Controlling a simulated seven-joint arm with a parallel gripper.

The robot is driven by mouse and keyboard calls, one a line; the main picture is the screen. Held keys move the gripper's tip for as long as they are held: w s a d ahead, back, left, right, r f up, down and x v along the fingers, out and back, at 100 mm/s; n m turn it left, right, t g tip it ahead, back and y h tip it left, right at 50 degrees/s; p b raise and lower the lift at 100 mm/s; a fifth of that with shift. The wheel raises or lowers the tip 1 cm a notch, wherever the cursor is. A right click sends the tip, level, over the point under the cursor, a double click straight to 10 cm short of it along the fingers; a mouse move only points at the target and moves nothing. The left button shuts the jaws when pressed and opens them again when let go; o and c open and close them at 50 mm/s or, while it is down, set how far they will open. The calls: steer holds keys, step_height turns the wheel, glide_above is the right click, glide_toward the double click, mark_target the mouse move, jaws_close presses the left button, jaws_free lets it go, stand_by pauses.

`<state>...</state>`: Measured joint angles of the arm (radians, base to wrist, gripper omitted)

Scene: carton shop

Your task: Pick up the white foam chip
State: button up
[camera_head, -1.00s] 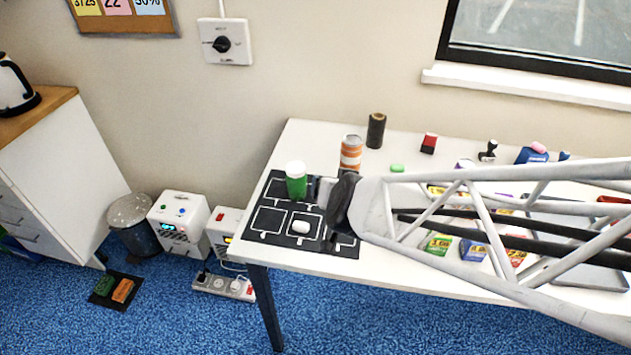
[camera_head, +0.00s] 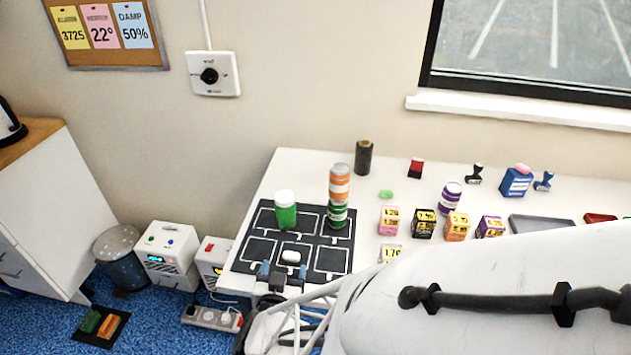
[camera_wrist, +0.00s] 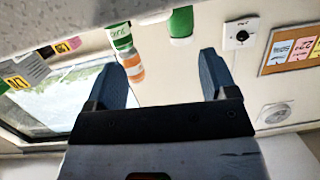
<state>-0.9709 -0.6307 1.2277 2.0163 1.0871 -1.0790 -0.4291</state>
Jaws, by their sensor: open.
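The white foam chip (camera_head: 290,257) is a small rounded white piece. It lies on a front middle square of the black marked mat (camera_head: 243,262) at the table's left end. My gripper (camera_head: 283,272) is at the mat's front edge, its two blue-grey fingers spread apart with nothing seen between them. The chip shows just beyond the gap between the fingers. The open fingers also show in the wrist view (camera_wrist: 165,60), where I cannot make out the chip.
A green jar with a white lid (camera_head: 286,213) stands behind the chip. An orange-striped can (camera_head: 339,182) sits on a green can (camera_head: 338,214) at the mat's right side. Small boxes (camera_head: 424,223) stand further right. My arm covers the front right of the table.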

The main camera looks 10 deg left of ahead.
mark_target(291, 255)
steer(key=shift+s+f+t+h, duration=0.3)
steer(key=shift+s+f+h, duration=0.1)
steer(key=shift+s+f, duration=0.45)
steer(key=shift+w, duration=0.1)
steer(key=shift+w+f, duration=0.2)
steer(key=shift+w, duration=1.05)
steer(key=shift+w, duration=0.1)
steer(key=shift+w+f, duration=0.2)
steer(key=shift+w, duration=1.05)
steer(key=shift+w+f, duration=0.2)
steer(key=shift+w, duration=1)
steer(key=c, duration=1)
